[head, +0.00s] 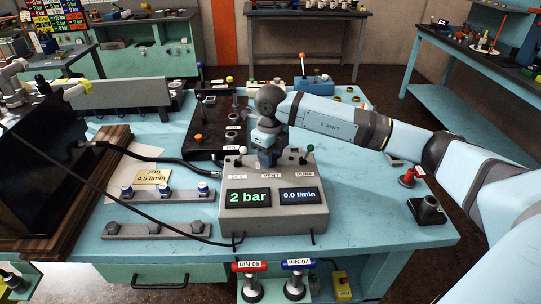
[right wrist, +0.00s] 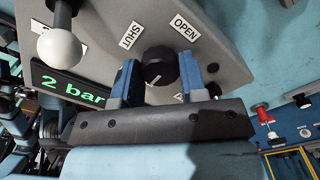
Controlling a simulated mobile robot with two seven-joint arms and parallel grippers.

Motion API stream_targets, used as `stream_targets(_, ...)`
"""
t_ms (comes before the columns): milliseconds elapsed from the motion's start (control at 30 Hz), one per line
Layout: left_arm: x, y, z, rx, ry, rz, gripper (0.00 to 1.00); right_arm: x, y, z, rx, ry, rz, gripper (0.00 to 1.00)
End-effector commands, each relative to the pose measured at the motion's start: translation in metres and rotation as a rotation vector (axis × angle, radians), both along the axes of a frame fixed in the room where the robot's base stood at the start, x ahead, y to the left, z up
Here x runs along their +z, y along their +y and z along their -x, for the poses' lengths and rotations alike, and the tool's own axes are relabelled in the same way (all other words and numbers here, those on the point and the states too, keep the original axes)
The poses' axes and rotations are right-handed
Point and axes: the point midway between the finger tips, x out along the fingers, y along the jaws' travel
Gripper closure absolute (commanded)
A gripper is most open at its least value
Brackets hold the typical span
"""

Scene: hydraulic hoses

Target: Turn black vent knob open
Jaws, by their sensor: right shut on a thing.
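The black vent knob (right wrist: 160,64) is on the sloped top of a grey control box (head: 232,212), with SHUT (right wrist: 131,35) and OPEN (right wrist: 185,28) labels beside it. My right gripper (right wrist: 158,80) reaches down over it, one blue finger on each side, shut on the knob. A small pale mark shows on the knob, but which label it points to is unclear. In the head view my right gripper (head: 267,153) hides the knob above the VENT label (head: 271,176). The displays read 2 bar (head: 248,198) and 0.0 l/min (head: 299,195). My left gripper is not in view.
A white-knobbed lever (head: 241,152) and a green-knobbed lever (head: 307,151) flank the gripper closely. Black hoses run left of the box. The bench right of the box is mostly clear.

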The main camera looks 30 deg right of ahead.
Motion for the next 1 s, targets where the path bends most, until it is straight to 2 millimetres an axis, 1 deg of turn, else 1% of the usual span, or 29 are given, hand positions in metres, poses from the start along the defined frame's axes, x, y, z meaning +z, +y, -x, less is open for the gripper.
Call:
stream_targets(300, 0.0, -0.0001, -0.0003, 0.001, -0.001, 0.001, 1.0, 0.0003, 0.0, 0.0, -0.079, 0.0, 0.0, 0.85)
stream_targets(733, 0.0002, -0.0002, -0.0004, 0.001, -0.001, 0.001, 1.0, 0.0003, -0.0001, -0.0001, -0.087, 0.0, 0.0, 0.85)
stream_targets(767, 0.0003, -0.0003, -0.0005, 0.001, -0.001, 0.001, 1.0, 0.0003, -0.0002, -0.0002, -0.087, 0.0, 0.0, 0.56)
stream_targets(800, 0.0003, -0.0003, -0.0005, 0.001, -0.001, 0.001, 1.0, 0.0003, -0.0002, -0.0002, -0.087, 0.0, 0.0, 0.47)
stream_targets(833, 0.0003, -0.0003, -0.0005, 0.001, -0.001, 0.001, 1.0, 0.0003, -0.0002, -0.0002, -0.087, 0.0, 0.0, 0.4)
stream_targets(867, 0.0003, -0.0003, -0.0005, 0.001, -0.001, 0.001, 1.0, 0.0003, -0.0002, -0.0002, -0.087, 0.0, 0.0, 0.36)
stream_targets(1000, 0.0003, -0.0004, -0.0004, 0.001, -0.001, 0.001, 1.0, 0.0002, -0.0001, -0.0001, -0.086, 0.0, 0.0, 0.36)
